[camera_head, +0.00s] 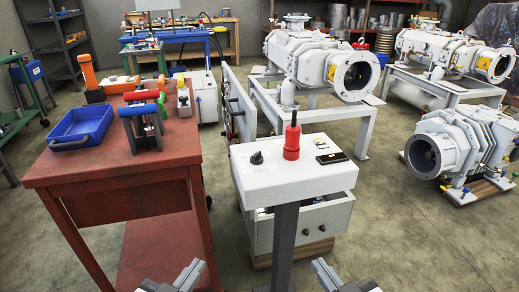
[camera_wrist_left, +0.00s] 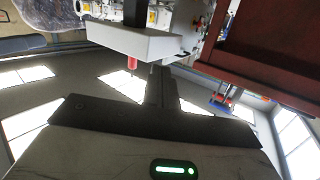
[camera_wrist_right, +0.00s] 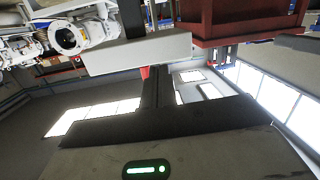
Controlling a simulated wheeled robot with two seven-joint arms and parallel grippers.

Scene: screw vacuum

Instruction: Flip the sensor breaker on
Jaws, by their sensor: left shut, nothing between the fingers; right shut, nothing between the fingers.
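The white control stand (camera_head: 300,183) is in front of me in the head view. On its top are a black knob (camera_head: 257,158), a red part (camera_head: 291,150) with a thin upright tip, and a flat black device (camera_head: 332,158). No label lets me tell which part is the sensor breaker. My left gripper (camera_head: 190,272) and right gripper (camera_head: 325,270) are at the bottom edge of the head view, either side of the stand's grey post. Both are shut and empty, apart from the stand. Each wrist view shows the stand upside down beyond the shut fingers.
A red workbench (camera_head: 100,175) stands left, with a blue tray (camera_head: 80,128) and tools with orange, red and green handles. A grey box (camera_head: 310,222) sits low behind the stand. Large grey pumps (camera_head: 315,60) fill the back right. The floor at right front is clear.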

